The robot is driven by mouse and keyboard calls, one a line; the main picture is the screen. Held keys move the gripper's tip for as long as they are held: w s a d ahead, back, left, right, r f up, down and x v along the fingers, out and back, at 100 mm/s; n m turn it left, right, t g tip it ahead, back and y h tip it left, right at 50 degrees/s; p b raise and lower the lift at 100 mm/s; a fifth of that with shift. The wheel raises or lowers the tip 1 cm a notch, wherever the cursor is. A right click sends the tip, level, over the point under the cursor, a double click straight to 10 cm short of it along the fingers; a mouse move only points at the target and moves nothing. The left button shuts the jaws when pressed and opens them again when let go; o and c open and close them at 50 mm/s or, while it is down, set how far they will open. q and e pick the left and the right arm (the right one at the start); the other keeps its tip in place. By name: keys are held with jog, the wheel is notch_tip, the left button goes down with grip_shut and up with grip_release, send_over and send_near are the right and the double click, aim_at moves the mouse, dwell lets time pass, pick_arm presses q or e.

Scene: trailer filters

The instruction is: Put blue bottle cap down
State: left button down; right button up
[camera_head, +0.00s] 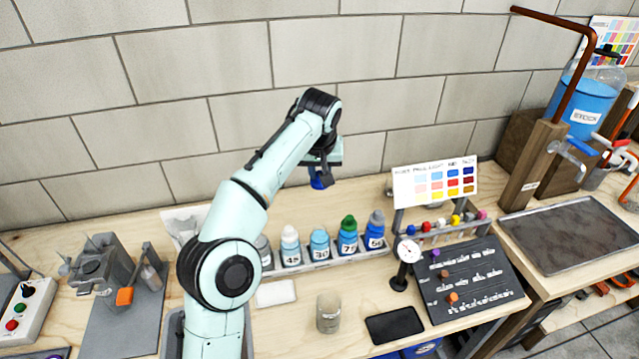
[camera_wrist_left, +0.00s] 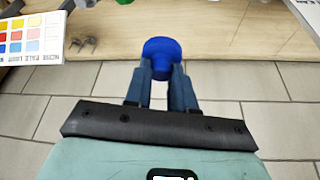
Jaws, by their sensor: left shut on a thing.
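My left gripper (camera_head: 317,172) is held in the air above the row of bottles, in front of the tiled wall. It is shut on the blue bottle cap (camera_head: 321,182). In the left wrist view the blue cap (camera_wrist_left: 163,48) sits between the fingertips of the left gripper (camera_wrist_left: 163,75). Below stands a row of bottles in a rack (camera_head: 335,257), among them a white-capped bottle (camera_head: 290,246), a light blue bottle (camera_head: 320,245), a green-capped bottle (camera_head: 348,235) and a grey-capped blue bottle (camera_head: 374,230). My right gripper is not in view.
A colour chart (camera_head: 435,183) stands right of the bottles, above small coloured pieces in a holder. A dial gauge (camera_head: 407,252), a black board (camera_head: 466,277), a glass jar (camera_head: 328,313) and a dark flat device (camera_head: 395,325) occupy the bench front. A white pad (camera_head: 276,292) lies near my arm.

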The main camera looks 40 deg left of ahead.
pick_arm(q)
notch_tip(320, 180, up, 3)
jog(key=shift+f+p, duration=0.1)
jog(key=shift+p, duration=0.35)
jog(key=s+a+f+n+g+b, duration=0.1)
jog(key=s+f+n+g+b, duration=0.25)
jog(key=s+f+n, duration=0.55)
jog(key=s+a+f+n+g+b, duration=0.1)
jog(key=s+f+n+g+b, duration=0.25)
jog(key=s+n, duration=0.7)
jog(key=f+n+b, duration=0.1)
jog(key=f, duration=0.3)
jog(key=w+f+n+b, duration=0.1)
jog(key=f, duration=0.4)
jog(key=w+f+n+b, duration=0.1)
jog(key=f, duration=0.4)
jog(key=shift+w+a+f+g, duration=0.1)
jog(key=shift+w+f+g, duration=0.05)
jog(key=shift+w+g, duration=0.15)
jog(key=shift+f+b, duration=0.35)
jog(key=shift+f, duration=2.3)
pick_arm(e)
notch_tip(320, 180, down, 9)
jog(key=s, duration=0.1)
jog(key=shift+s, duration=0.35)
pick_arm(q)
jog(key=shift+f, duration=0.1)
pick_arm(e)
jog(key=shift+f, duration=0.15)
